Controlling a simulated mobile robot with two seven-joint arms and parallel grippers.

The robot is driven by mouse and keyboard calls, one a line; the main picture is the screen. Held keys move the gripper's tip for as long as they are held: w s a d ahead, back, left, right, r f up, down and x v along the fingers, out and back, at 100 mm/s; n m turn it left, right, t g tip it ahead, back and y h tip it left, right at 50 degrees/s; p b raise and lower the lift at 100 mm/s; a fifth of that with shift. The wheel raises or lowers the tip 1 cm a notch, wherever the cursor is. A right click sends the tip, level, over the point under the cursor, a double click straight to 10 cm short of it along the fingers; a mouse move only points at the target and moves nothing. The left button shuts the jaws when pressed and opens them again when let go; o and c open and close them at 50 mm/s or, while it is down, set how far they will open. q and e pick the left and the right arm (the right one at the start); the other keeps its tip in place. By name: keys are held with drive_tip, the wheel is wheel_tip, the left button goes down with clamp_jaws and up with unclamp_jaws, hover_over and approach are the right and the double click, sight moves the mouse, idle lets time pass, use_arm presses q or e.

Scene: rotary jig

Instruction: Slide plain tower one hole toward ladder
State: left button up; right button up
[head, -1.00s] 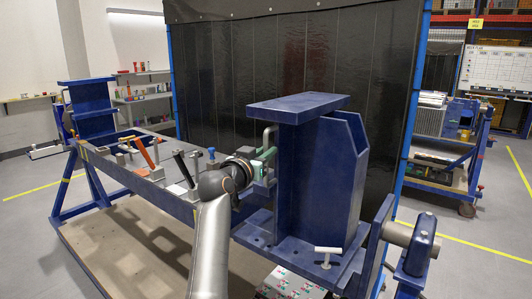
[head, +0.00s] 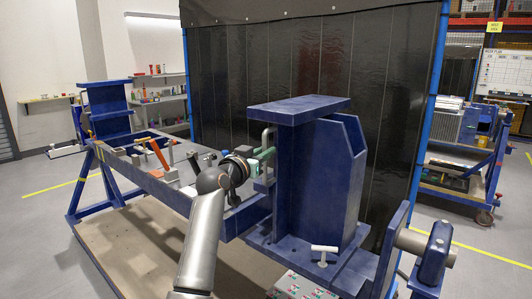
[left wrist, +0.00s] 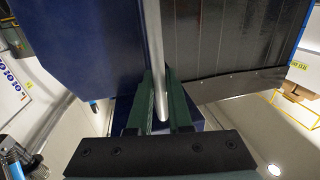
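The large blue tower (head: 285,165), which I take as the plain tower, stands upright on the right part of the blue jig beam (head: 165,187). A pale T-handle (head: 323,249) stands on its base plate. A grey bar handle (head: 267,138) is on the tower's left side. My left gripper (head: 264,155) is at this handle, with green fingers. In the left wrist view the grey bar (left wrist: 157,60) lies between the fingers (left wrist: 160,98), with hardly any gap, so they look shut on it. No ladder can be clearly identified. My right gripper is out of view.
Several clamps and levers, one an orange lever (head: 158,153), stand on the beam left of my gripper. A second blue tower (head: 107,110) is at the far left end. An end plate with a pivot shaft (head: 411,241) is right of the tower. A dark curtain (head: 375,90) hangs behind.

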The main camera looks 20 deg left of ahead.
use_arm(q)
drive_tip(key=o, duration=0.4)
drive_tip(key=shift+o, duration=0.2)
drive_tip(key=shift+s, duration=0.1)
drive_tip(key=s+a+b, duration=0.2)
drive_tip(key=s, duration=1)
drive_tip(key=shift+s, duration=0.1)
drive_tip(key=s+d+f+g, duration=0.1)
drive_tip(key=s+f+g, duration=0.15)
drive_tip(key=f, duration=0.85)
drive_tip(key=s+d+f+g+y, duration=0.15)
drive_tip(key=s+f, duration=0.25)
drive_tip(key=f, duration=0.8)
drive_tip(key=s+d+f+g, duration=0.1)
drive_tip(key=s+d+f, duration=0.15)
drive_tip(key=f, duration=0.85)
drive_tip(key=s+d+f+g, duration=0.1)
drive_tip(key=s+d+f, duration=0.1)
drive_tip(key=s+f, duration=0.6)
drive_tip(key=s+d+f+g+h+p, duration=0.1)
drive_tip(key=s+d+f+g, duration=0.1)
drive_tip(key=s+f, duration=0.7)
drive_tip(key=s+d, duration=0.1)
drive_tip(key=s, duration=0.5)
drive_tip(key=shift+g, duration=0.3)
